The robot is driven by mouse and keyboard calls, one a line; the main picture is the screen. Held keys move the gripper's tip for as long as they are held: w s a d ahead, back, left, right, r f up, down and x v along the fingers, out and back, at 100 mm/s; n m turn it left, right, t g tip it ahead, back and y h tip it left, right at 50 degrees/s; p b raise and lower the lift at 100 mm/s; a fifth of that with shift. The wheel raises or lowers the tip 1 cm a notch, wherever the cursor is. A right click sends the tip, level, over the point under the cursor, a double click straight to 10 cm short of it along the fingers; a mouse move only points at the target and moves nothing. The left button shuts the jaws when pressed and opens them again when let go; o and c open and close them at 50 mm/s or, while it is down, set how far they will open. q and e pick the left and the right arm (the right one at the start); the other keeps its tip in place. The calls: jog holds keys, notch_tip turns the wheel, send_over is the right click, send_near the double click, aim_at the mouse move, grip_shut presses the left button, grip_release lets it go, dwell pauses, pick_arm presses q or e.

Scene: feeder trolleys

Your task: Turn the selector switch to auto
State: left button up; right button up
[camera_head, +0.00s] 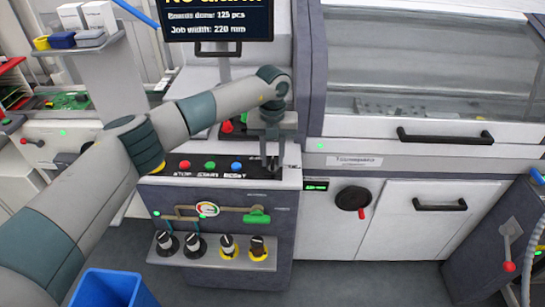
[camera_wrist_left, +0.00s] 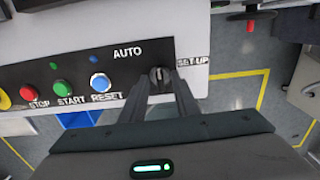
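In the head view my left gripper (camera_head: 270,165) hangs at the right end of the button row and hides the switch. My right gripper is in neither view.
Red stop (camera_head: 184,165), green start (camera_head: 210,165) and blue reset (camera_head: 236,166) buttons sit left of the switch. A screen (camera_head: 218,20) stands above. A shelf with several knobs (camera_head: 228,246) is below, and a blue bin (camera_head: 108,288) is at lower left.

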aim_at(272, 160)
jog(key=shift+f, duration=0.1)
